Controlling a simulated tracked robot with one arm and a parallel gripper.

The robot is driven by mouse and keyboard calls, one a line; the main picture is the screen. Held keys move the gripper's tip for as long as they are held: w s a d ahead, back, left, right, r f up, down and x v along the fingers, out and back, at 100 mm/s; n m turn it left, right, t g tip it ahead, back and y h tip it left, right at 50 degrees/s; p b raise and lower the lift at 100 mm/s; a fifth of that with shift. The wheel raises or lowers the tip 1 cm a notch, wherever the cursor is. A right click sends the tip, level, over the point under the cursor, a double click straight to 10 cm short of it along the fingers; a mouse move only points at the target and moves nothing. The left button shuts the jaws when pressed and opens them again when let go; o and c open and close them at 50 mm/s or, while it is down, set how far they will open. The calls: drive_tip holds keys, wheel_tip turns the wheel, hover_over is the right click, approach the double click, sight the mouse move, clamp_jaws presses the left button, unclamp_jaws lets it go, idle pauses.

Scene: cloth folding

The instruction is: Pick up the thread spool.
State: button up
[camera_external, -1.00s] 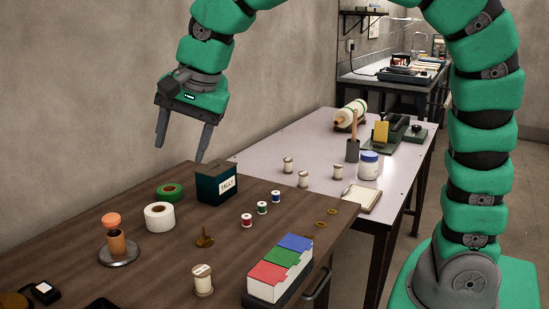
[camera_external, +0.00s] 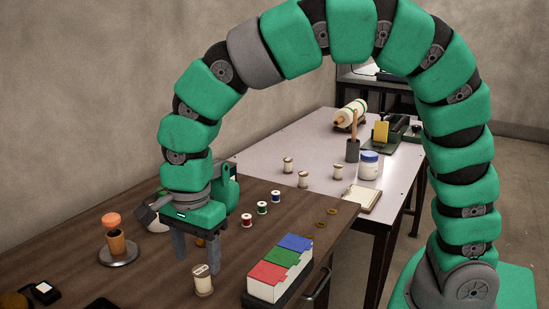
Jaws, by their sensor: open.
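A cream thread spool (camera_external: 202,281) with a pale label on top stands upright on the dark brown table (camera_external: 152,282) near its front. My gripper (camera_external: 198,267) points down just above and behind it in the picture, open and empty. One finger shows on each side of the spool's top; I cannot tell how far behind it they are.
A box with red, green and blue lids (camera_external: 279,267) stands right of the cream spool. A round metal stand with an orange-topped post (camera_external: 117,246) is to the left. A white roll (camera_external: 156,225) is partly hidden behind my gripper. Bare table lies in front.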

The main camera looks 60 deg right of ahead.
sight(201, 270)
drive_tip(key=shift+d+f+b, duration=0.15)
drive_tip(key=shift+f+b, duration=0.2)
drive_tip(key=shift+f, duration=1.15)
drive_tip(key=shift+d+f+b, duration=0.15)
drive_tip(key=shift+f+b, duration=0.2)
drive_tip(key=shift+f, duration=1.15)
drive_tip(key=c, duration=1.1)
